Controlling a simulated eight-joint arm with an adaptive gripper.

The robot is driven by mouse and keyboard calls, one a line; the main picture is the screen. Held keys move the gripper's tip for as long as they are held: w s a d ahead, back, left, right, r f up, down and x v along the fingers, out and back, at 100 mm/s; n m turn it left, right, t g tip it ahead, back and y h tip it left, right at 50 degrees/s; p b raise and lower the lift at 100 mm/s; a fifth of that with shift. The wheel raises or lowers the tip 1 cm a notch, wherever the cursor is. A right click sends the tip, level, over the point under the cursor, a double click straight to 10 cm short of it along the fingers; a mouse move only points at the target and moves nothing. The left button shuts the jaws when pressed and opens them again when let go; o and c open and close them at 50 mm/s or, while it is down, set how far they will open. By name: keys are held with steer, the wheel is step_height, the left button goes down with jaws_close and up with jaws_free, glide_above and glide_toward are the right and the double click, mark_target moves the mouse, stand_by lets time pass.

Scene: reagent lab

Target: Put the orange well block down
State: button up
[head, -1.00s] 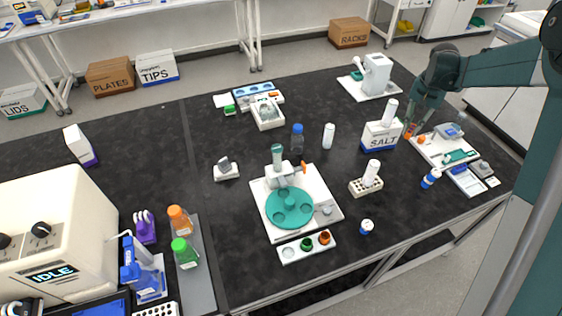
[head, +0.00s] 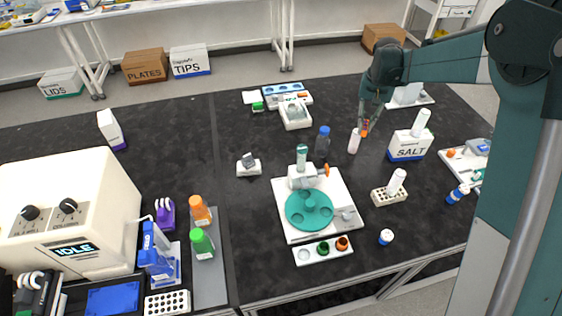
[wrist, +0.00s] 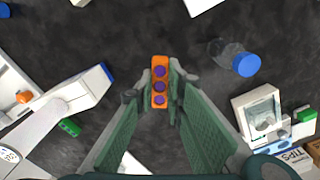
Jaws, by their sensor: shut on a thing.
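The orange well block (wrist: 160,62) is small and upright in the wrist view, with a row of purple wells. My gripper (wrist: 158,88) is shut on it, with a green finger on each side. In the head view my gripper (head: 368,112) hangs over the back right part of the black bench, and a bit of the orange block (head: 364,132) shows at its tips. It overlaps the white vial (head: 353,145) in that view. Dark bench top shows around the block in the wrist view. I cannot tell the exact height of the block above the bench.
A blue-capped bottle (head: 322,143) stands left of my gripper, and the SALT box (head: 405,148) stands to its right. A white device with a teal round plate (head: 309,209) is nearer the front. Bare bench (head: 360,178) lies in front of the vial.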

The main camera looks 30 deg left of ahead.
steer(key=s+a+n, duration=0.2)
steer(key=s+a, duration=0.2)
steer(key=a, duration=0.3)
steer(key=s+a+n, duration=0.1)
steer(key=s+a, duration=0.3)
steer(key=a, duration=0.3)
steer(key=n, duration=0.3)
glide_above(281, 161)
step_height(281, 161, down, 4)
steer(key=shift+s+d+f+b, duration=0.1)
steer(key=shift+f+b, duration=0.25)
steer(key=shift+f, duration=0.35)
steer(key=shift+f, duration=0.1)
steer(key=shift+f+b, duration=0.3)
steer(key=shift+f, duration=2.75)
steer(key=shift+f, duration=1.85)
steer(key=shift+f+b, duration=0.2)
steer(key=shift+b, duration=0.1)
